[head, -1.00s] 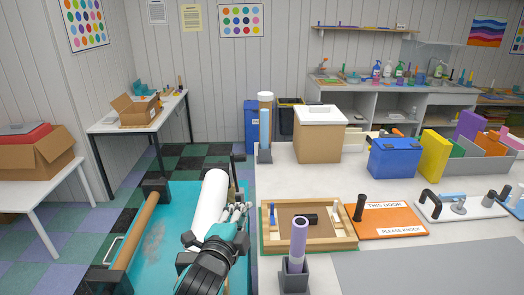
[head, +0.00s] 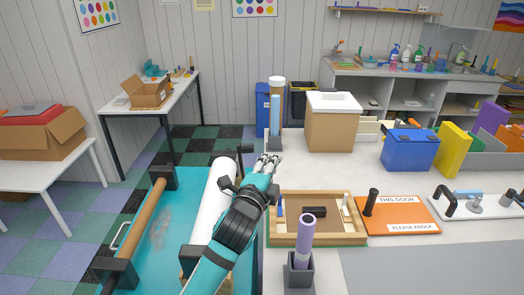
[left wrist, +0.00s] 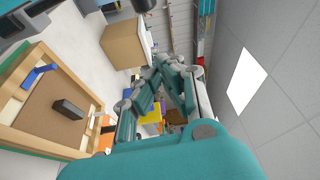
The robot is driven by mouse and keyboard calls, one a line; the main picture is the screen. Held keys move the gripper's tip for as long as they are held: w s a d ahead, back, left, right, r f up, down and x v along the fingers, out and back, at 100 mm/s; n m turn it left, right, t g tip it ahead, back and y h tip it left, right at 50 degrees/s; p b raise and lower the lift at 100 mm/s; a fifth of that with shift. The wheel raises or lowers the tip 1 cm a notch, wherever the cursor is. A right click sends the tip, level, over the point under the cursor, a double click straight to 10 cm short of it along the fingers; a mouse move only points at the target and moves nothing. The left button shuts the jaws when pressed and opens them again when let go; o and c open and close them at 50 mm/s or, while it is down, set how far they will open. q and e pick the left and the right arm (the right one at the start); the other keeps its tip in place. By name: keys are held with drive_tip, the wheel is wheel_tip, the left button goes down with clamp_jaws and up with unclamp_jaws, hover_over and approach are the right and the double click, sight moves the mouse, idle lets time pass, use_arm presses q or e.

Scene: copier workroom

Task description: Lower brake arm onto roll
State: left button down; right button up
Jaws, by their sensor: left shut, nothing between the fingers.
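A white roll (head: 212,205) lies lengthwise on the teal-topped stand, partly hidden by my left arm. A dark upright piece (head: 240,160) stands by the roll's far end; it may be the brake arm, but I cannot tell for sure. My left gripper (head: 268,163) is shut and empty, above and to the right of the roll's far end, near the table's left edge. I see no clear contact with the dark piece. In the left wrist view the gripper's fingers (left wrist: 168,70) are together with nothing between them. My right gripper is not in view.
A brown bar (head: 147,210) runs along the stand's left side.

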use_arm(q)
drive_tip(key=w+p, duration=0.1)
drive_tip(key=w+a+p, duration=0.1)
drive_tip(key=w, duration=0.1)
drive_tip(key=w+a+p, duration=0.1)
drive_tip(key=shift+w+a+f, duration=0.1)
drive_tip(key=shift+w+a, duration=0.1)
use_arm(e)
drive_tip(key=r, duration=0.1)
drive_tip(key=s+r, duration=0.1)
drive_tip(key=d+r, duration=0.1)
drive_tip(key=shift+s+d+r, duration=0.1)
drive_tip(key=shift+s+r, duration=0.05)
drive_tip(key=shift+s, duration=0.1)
use_arm(q)
drive_tip(key=shift+d, duration=0.1)
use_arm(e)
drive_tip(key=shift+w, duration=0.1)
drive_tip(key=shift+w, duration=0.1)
